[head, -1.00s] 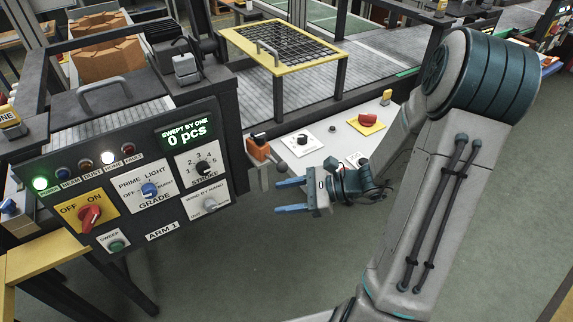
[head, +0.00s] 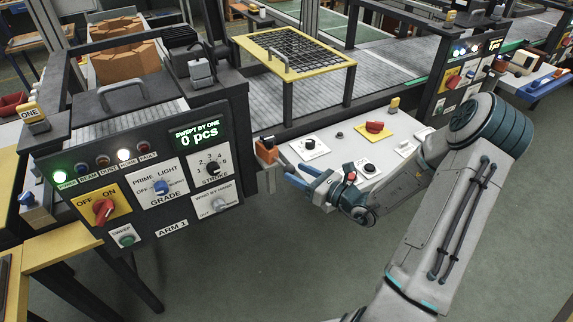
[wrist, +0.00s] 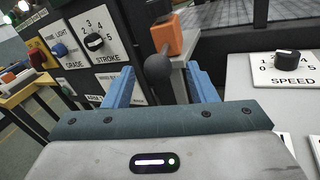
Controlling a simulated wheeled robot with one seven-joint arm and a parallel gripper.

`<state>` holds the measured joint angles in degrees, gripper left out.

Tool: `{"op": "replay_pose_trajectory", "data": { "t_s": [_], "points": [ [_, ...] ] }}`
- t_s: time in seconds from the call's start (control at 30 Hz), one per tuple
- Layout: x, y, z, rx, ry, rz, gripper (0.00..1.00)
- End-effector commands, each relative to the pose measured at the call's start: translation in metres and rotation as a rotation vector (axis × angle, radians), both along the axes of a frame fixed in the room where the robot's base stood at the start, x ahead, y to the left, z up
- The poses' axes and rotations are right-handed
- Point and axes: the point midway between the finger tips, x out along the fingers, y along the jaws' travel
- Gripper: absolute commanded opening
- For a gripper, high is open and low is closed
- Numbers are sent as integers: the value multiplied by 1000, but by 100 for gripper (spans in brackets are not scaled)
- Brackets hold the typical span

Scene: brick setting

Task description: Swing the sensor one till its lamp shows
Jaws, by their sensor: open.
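The sensor, an orange block (head: 266,154) with a dark cap, sits on a grey bracket at the right end of the ARM 1 panel (head: 172,234). It also shows in the wrist view (wrist: 168,40). A black ball knob (wrist: 158,68) on a stalk hangs in front of it. My gripper (head: 286,175) is open. In the wrist view its blue fingers (wrist: 160,72) lie left and right of the knob, with gaps visible. Contact is not shown. On the panel a green lamp (head: 58,177) and a white lamp (head: 124,155) glow; the BEAM lamp (head: 81,169) looks dark.
The panel bears a red OFF/ON switch (head: 104,210), a blue GRADE knob (head: 161,187) and a STROKE dial (head: 212,168). The display (head: 195,137) reads 0 pcs. A sloped white panel (head: 340,145) with dials lies right of the sensor. The floor in front is clear.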

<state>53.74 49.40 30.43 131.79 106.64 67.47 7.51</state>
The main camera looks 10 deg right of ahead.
Motion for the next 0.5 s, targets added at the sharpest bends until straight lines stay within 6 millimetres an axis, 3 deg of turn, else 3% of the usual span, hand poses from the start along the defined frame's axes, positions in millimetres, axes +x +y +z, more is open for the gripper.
{"op": "replay_pose_trajectory", "data": {
  "t_s": [0.2, 0.5],
  "points": [
    [28, 27, 1, 1, -1, 5, 52],
    [41, 38, 0, -1, -1, 5, 52]
  ]
}}
